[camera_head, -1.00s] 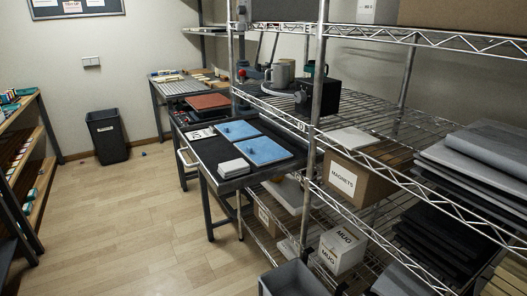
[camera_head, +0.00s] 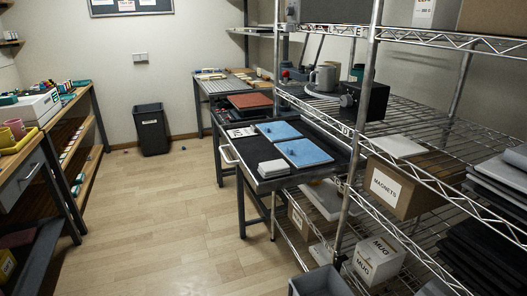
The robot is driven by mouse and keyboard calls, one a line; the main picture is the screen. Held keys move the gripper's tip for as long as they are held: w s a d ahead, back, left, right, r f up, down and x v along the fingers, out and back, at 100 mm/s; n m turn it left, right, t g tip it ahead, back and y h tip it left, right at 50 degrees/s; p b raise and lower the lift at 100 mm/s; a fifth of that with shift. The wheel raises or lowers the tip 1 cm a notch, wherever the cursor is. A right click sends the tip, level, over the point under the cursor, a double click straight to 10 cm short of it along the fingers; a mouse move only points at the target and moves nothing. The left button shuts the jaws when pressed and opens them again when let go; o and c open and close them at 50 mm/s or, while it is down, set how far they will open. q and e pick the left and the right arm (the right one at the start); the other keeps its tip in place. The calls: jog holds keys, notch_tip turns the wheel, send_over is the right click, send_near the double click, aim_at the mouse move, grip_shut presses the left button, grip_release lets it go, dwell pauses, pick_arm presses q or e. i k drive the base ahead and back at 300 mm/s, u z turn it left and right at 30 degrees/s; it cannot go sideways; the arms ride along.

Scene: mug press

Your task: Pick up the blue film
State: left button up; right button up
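Two flat blue sheets, which look like the blue film, lie on the dark-topped table in the middle of the view. One blue sheet (camera_head: 279,131) is at the back, and the other blue sheet (camera_head: 305,152) is nearer and to the right. Each has a small darker blue bump on top. A stack of white squares (camera_head: 272,168) lies on the near side of the table. Neither of my grippers shows in the view.
A wire shelf rack (camera_head: 440,135) fills the right side, with a magnets box (camera_head: 394,187) and a mug box (camera_head: 379,260). A black bin (camera_head: 152,130) stands by the wall. A wooden bench (camera_head: 75,125) is at the left. The wooden floor (camera_head: 165,215) between is clear.

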aim_at(302, 153)
jog(key=u, duration=1)
jog(key=i, duration=3.45)
jog(key=z, duration=3)
